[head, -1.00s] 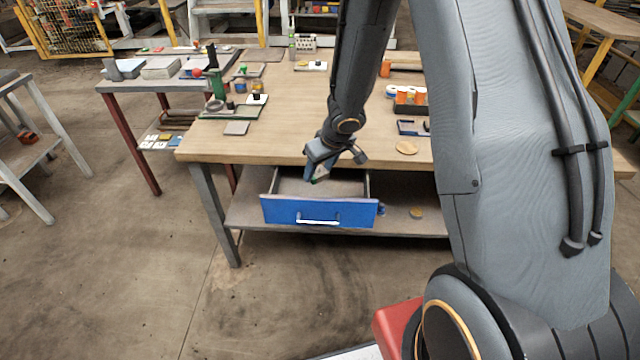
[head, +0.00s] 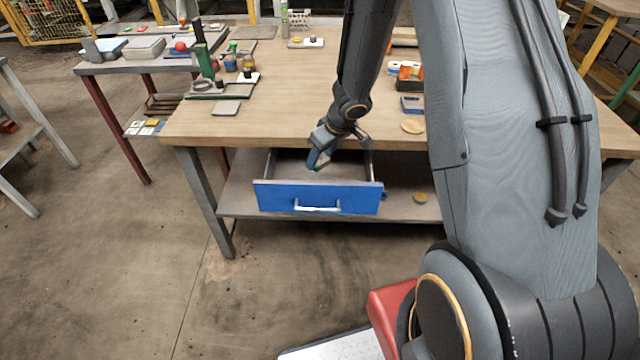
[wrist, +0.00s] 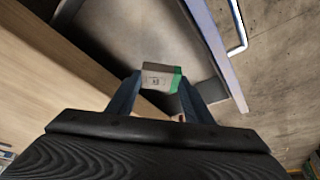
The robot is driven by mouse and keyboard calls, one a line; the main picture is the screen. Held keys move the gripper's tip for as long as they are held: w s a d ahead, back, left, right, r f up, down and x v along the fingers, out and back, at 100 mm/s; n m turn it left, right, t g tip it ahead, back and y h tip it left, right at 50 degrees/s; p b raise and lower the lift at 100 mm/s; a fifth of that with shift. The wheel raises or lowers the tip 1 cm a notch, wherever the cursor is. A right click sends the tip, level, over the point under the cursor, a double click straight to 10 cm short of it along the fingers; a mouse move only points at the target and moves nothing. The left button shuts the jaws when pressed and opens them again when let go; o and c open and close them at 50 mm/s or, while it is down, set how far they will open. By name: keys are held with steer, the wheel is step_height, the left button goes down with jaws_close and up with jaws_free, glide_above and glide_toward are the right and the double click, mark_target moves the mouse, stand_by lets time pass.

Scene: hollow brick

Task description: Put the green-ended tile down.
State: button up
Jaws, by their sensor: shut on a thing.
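The green-ended tile (wrist: 158,78) is between the two fingers of my gripper (wrist: 160,88) in the wrist view. It is a pale block with a small dark mark on its face and a green end on the right. My gripper is shut on it. In the head view my gripper (head: 318,160) is over the open blue drawer (head: 340,199), and the tile is too small to make out there. The drawer's bare grey floor (wrist: 140,35) shows beyond the tile in the wrist view. I cannot tell whether the tile touches the floor.
The drawer hangs pulled out under the front edge of the wooden workbench (head: 290,100). A round wooden disc (head: 413,127) and a grey square plate (head: 226,108) lie on the bench top. A lower shelf (head: 405,208) runs below the drawer.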

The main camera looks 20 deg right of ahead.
steer(key=shift+f+b, duration=2.7)
steer(key=shift+f, duration=1.8)
steer(key=shift+f, duration=0.1)
steer(key=o, duration=1.1)
steer(key=s+d+r+m+h+p, duration=0.1)
steer(key=s+d+r+p, duration=0.15)
steer(key=r, duration=0.45)
steer(key=s+d+r+m+h+p, duration=0.1)
steer(key=s+r, duration=0.3)
steer(key=r, duration=0.2)
steer(key=s+d+r+m+h+p, duration=0.1)
steer(key=s+d+r+p, duration=0.15)
steer(key=r, duration=0.45)
steer(key=s+a+r+g, duration=0.1)
steer(key=s+a, duration=0.1)
steer(key=s, duration=0.3)
steer(key=s+a+r+m+g, duration=0.1)
steer(key=s+a+r, duration=0.1)
steer(key=s, duration=0.3)
steer(key=s+a+r+m+g+y, duration=0.1)
steer(key=s+a, duration=0.1)
steer(key=s, duration=0.3)
steer(key=shift+s+a+r, duration=0.25)
steer(key=shift+s, duration=0.15)
